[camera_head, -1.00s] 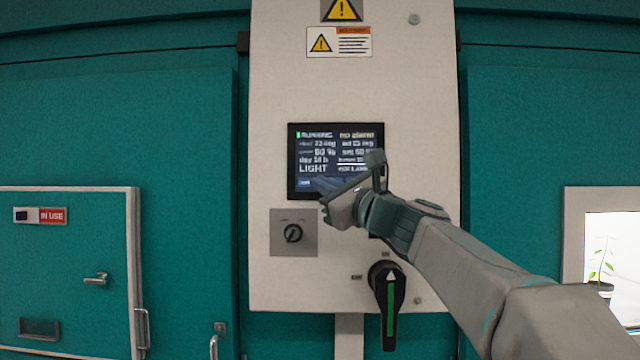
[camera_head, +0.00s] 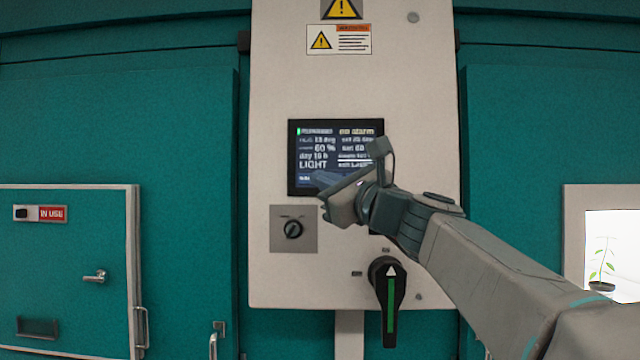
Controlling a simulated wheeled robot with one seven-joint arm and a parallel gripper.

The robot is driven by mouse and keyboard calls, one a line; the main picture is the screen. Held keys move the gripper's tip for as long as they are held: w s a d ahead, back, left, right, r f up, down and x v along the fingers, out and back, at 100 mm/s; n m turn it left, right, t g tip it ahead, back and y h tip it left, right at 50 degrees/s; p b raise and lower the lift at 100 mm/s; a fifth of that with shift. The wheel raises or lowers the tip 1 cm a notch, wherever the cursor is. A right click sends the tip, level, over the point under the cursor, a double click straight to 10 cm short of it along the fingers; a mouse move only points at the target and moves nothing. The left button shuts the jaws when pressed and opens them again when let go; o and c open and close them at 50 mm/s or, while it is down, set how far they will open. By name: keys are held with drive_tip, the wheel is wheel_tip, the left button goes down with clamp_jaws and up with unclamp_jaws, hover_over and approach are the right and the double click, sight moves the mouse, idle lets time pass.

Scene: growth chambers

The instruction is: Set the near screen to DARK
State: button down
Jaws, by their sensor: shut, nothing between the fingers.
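The near screen (camera_head: 312,150) is a dark display on a pale control panel (camera_head: 420,110). It reads LIGHT in large letters, with "no alarm" at its top right and smaller lines partly blurred. My gripper (camera_head: 322,190) is shut and empty in front of the screen's lower part. It covers the lower right of the display, so any text there is hidden. I cannot tell whether the fingertips touch the screen.
A small rotary knob (camera_head: 293,229) sits below the screen on a grey plate. A large black handle with a green stripe (camera_head: 390,300) is lower right. A teal door (camera_head: 70,270) with an IN USE sign stands left. A lit window with a plant (camera_head: 603,265) is right.

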drive_tip(key=shift+s, duration=0.95)
drive_tip(key=shift+d, duration=0.1)
idle(1.6)
